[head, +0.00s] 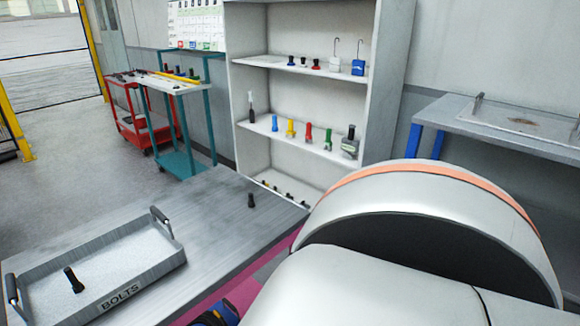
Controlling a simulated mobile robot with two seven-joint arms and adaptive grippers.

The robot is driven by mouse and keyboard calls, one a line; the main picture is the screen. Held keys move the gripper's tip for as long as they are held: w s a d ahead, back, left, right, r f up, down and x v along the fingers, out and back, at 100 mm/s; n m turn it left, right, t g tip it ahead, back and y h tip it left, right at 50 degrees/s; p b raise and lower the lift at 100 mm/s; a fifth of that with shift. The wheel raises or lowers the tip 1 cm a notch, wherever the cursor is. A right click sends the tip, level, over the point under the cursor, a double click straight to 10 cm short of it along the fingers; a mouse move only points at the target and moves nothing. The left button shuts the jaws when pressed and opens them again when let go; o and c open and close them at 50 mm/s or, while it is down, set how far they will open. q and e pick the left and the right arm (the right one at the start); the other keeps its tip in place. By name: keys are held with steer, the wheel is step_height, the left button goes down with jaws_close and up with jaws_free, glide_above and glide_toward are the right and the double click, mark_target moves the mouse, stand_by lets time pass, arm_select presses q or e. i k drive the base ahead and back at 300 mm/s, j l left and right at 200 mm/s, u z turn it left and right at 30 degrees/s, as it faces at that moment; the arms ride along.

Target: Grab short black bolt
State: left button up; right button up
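A black bolt (251,200) stands upright on the grey table near its far right corner. A second black bolt (74,280) is inside the grey tray labelled BOLTS (150,285), tilted, with its head toward the back left. The one in the tray looks longer, but it is also nearer, so I cannot be sure which is shorter. Neither of my grippers is in view. A big white rounded part with an orange band, likely my own arm, fills the lower right and hides what is behind it.
The grey table (215,225) is clear between the tray and the standing bolt. A white shelf unit (290,95) with coloured bolts and tools stands behind. A teal and red cart (180,125) is at back left, a grey bench (490,125) at right.

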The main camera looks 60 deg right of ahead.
mark_target(251, 204)
steer(key=z, duration=1.8)
steer(key=i+l+u, duration=0.15)
steer(key=l, duration=0.25)
steer(key=i+l+u, duration=0.1)
steer(key=l, duration=0.3)
steer(key=i+l+u, duration=0.15)
steer(key=l, duration=0.25)
steer(key=l+u, duration=0.1)
steer(key=l, duration=0.35)
steer(key=i, duration=0.05)
